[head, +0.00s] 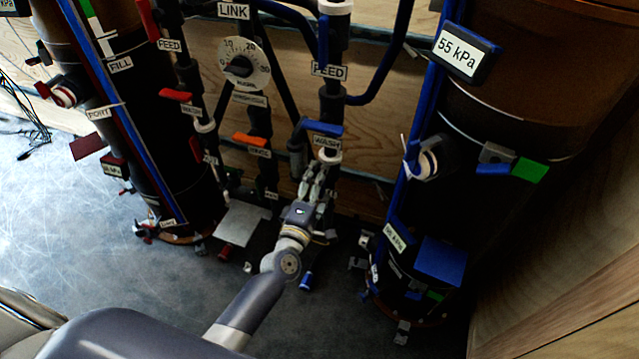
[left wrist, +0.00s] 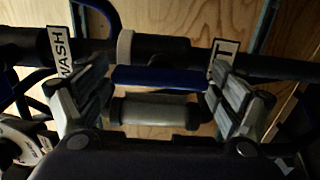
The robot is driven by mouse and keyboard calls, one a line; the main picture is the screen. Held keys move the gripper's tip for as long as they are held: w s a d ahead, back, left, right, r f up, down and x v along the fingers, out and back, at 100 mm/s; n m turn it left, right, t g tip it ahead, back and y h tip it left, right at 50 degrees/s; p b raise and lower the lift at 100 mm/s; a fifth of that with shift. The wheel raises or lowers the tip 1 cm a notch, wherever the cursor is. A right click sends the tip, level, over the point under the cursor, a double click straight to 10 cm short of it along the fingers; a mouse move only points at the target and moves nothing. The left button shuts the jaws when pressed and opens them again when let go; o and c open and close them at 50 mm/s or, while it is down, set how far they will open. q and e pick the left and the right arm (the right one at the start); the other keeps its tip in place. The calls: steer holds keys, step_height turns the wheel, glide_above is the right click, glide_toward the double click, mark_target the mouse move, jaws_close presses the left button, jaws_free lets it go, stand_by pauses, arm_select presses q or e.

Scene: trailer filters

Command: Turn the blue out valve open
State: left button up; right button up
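A blue valve handle (left wrist: 160,78) lies across the gap between my left gripper's fingers (left wrist: 160,100) in the left wrist view, parallel to a dark pipe. The fingers are apart, one near each end of the handle; I cannot tell whether they touch it. A white label (left wrist: 222,58) beside the right finger is partly hidden and unreadable. In the head view my left gripper (head: 315,185) is at the central pipe, below a blue handle (head: 322,128) labelled WASH, and hides the pipe behind it. My right gripper is not in view.
Another blue handle (head: 305,282) sits low by the floor. Orange (head: 250,140) and red (head: 175,95) handles are on pipes to the left. Dark tanks stand left (head: 150,120) and right (head: 480,120). A grey cylinder (left wrist: 160,111) crosses between the fingers.

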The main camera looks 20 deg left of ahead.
arm_select(q)
steer(key=shift+s, duration=0.15)
steer(key=s, duration=1.1)
steer(key=shift+s+a, duration=0.15)
steer(key=shift+s, duration=0.2)
